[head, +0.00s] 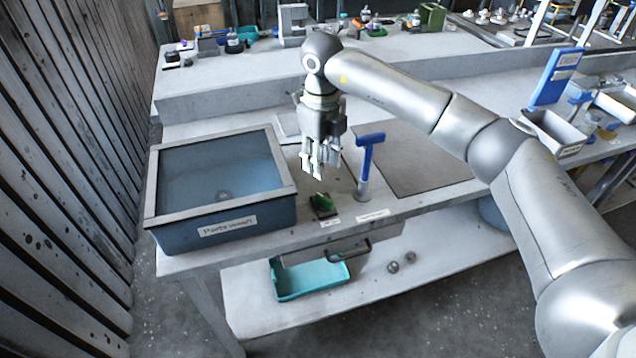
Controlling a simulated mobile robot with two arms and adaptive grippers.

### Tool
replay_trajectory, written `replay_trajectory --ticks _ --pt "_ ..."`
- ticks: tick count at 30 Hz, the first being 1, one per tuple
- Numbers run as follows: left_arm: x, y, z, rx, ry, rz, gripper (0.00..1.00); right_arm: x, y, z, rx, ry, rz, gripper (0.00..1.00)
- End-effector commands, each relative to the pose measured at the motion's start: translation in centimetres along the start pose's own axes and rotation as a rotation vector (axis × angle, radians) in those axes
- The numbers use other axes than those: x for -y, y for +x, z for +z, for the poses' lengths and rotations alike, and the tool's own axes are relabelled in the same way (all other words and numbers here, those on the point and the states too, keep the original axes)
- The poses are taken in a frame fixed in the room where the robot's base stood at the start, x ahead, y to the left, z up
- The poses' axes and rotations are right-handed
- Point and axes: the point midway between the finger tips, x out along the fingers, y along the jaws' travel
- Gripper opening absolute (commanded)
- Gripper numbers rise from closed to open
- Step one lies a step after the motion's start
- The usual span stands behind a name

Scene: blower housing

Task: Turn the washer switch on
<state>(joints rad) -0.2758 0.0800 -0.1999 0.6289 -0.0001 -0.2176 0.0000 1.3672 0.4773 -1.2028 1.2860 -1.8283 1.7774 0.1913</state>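The parts washer is a blue-grey basin (222,222) with a pale rim and a label reading roughly "Parts washer", at the left of the bench. A small green rocker switch (321,201) on a dark base sits on the bench just right of the basin. A small, unreadable label lies in front of it. My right gripper (316,172) points down, above and slightly behind the switch in the picture, apparently apart from it. Nothing shows held in its fingers, but their opening is unclear from this angle. My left gripper is out of view.
A blue T-shaped handle (367,160) on a metal post stands close right of the gripper. A flat grey plate (415,165) lies further right. A teal tray (305,281) rests on the lower shelf. A slatted wall (65,160) runs along the left.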

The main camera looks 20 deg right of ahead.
Motion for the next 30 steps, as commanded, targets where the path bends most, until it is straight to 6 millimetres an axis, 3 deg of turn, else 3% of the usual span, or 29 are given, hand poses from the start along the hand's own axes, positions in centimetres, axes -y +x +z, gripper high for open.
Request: replay_trajectory --ticks 7,11,16,22,29,30 --pt "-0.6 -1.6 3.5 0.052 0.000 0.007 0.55 -0.1 4.2 -0.1 -0.005 -0.001 0.004 0.33" --pt "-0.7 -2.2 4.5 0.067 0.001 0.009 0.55 -0.1 6.6 -0.1 -0.004 0.001 0.004 0.33" --pt "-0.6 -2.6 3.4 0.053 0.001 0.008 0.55 -0.1 8.9 0.0 -0.002 -0.001 0.004 0.33" --pt "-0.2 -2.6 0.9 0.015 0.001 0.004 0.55 -0.1 10.0 0.0 0.001 -0.001 0.002 0.33" --pt "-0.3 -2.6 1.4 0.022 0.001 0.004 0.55 -0.1 10.1 0.0 0.001 -0.001 0.002 0.33" --pt "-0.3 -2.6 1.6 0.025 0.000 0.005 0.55 -0.1 10.1 0.0 0.000 -0.001 0.002 0.28"
